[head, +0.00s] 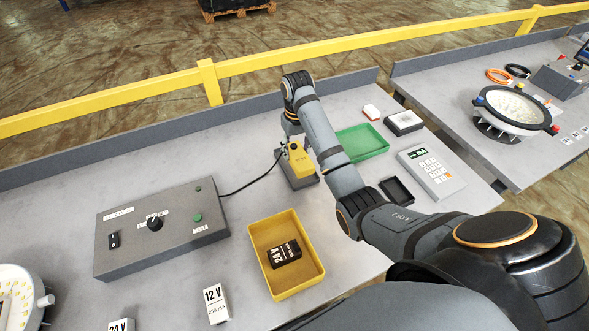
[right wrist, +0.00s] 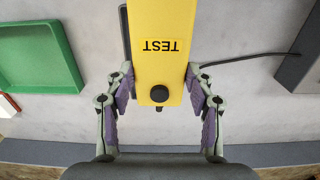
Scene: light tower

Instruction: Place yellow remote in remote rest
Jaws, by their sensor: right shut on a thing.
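The yellow remote (head: 299,165) is near the middle of the table. In the right wrist view, the yellow remote (right wrist: 160,20) shows its TEST label and a black knob. My right gripper (head: 291,147) is shut on it, with a finger on each side (right wrist: 160,88). A grey remote rest (head: 304,182) shows beneath and around the remote; a dark edge of the rest (right wrist: 124,35) shows beside it in the wrist view. I cannot tell whether the remote is fully seated or slightly above the rest. My left gripper is not in view.
A grey control box (head: 162,232) with a black cable stands at left. A yellow bin (head: 255,262) holds a 24V block. A green tray (head: 375,145), a black tray (head: 408,199) and a keypad meter (head: 430,172) are at right, around my arm.

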